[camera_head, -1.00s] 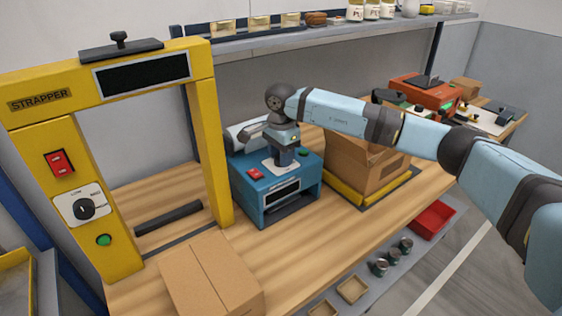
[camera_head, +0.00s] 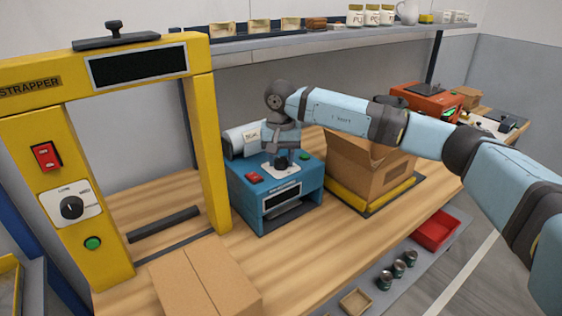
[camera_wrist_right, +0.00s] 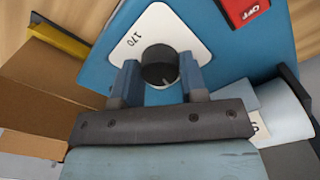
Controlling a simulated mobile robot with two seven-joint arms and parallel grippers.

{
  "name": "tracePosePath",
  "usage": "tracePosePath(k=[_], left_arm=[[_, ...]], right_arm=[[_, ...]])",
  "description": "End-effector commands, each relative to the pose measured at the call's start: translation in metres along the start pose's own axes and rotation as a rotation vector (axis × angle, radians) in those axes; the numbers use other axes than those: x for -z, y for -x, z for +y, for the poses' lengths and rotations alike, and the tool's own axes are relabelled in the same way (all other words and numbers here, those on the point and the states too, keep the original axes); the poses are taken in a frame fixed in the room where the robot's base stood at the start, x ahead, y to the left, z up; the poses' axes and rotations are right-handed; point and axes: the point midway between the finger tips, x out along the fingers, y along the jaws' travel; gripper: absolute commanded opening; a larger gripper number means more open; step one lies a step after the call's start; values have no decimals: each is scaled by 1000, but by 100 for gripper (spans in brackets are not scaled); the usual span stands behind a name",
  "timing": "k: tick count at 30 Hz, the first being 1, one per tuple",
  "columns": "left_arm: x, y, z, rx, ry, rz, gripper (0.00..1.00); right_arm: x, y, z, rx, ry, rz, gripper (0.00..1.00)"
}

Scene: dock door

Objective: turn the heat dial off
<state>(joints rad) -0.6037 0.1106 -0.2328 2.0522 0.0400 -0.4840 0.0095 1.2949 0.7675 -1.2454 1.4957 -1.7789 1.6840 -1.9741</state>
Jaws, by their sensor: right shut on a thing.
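The blue machine (camera_head: 250,200) stands on the bench with a white dial plate on its top. In the head view my right gripper (camera_head: 281,160) reaches down onto the machine's top and partly covers the plate. My left gripper is out of view.
A red OFF switch (camera_wrist_right: 243,10) sits beside the plate. The yellow strapper frame (camera_head: 208,150) with its own dial (camera_head: 72,208) stands to the left. An open carton (camera_head: 372,165) stands to the right. A shelf (camera_head: 330,36) runs behind, above the bench.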

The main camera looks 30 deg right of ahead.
Motion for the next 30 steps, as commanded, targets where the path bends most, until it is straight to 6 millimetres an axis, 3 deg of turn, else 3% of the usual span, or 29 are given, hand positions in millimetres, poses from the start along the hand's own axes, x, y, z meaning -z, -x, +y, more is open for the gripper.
tracePosePath(k=[12,30], left_arm=[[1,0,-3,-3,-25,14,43],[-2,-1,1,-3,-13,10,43]], right_arm=[[0,-1,0,0,210,-1,16],[0,0,0,0,247,-1,16]])
